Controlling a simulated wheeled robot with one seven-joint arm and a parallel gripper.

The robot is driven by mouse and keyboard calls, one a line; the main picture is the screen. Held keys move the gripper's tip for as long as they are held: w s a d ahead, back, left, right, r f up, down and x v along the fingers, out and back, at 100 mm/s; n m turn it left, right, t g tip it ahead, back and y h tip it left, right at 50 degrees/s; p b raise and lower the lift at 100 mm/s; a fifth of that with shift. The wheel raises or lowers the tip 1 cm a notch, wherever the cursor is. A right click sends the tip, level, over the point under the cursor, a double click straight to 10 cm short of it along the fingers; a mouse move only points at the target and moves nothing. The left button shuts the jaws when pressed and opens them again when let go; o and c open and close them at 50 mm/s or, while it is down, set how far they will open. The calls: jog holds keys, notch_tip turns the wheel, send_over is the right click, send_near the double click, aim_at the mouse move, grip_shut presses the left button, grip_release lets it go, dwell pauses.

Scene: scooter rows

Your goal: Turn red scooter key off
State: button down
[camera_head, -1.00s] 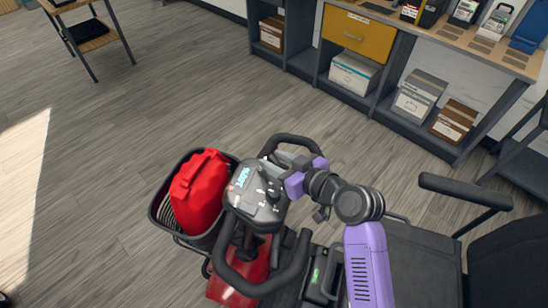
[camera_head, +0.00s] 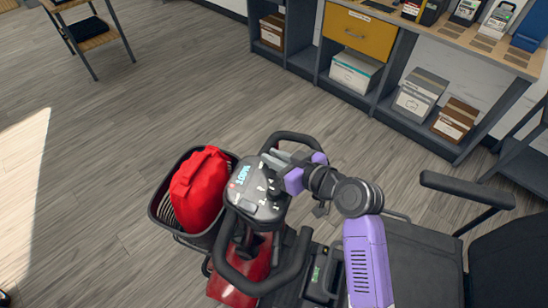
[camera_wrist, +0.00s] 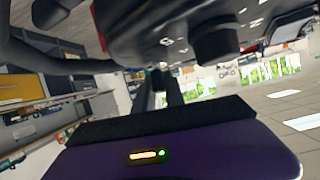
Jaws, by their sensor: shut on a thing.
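The red scooter (camera_head: 236,289) stands below me, with a black looped handlebar and a grey control console (camera_head: 246,201). A lit blue display (camera_head: 243,175) and a black knob sit on the console. My gripper (camera_head: 273,164) is at the console's right side.
A black basket (camera_head: 157,208) with a red bag (camera_head: 199,188) hangs at the scooter's front. The scooter's black seat (camera_head: 515,255) and armrest (camera_head: 465,190) are at right. Shelves with boxes (camera_head: 354,72) line the back. Open wooden floor (camera_head: 130,130) lies left.

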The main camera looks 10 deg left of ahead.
jog(key=n+g+b, duration=0.1)
jog(key=b, duration=0.1)
jog(key=n+g+y+b, duration=0.1)
jog(key=b, duration=0.2)
jog(key=shift+w+d+f+n+y, duration=0.1)
jog(key=shift+w+f+n+y, duration=0.05)
jog(key=shift+f+n+y, duration=0.2)
jog(key=n+g+y+b, duration=0.1)
jog(key=n+g+b, duration=0.3)
jog(key=b, duration=0.1)
jog(key=n+g+b, duration=0.4)
jog(key=b, duration=0.1)
jog(key=shift+r+y+b, duration=0.15)
jog(key=shift+y+b, duration=0.1)
jog(key=shift+b, duration=0.1)
jog(key=shift+s+r+n+g+b, duration=0.15)
jog(key=shift+s+n+g+b, duration=0.05)
jog(key=shift+n+g+b, duration=0.75)
jog(key=shift+r, duration=0.1)
jog(key=c, duration=1.4)
grip_release()
jog(key=shift+g, duration=0.25)
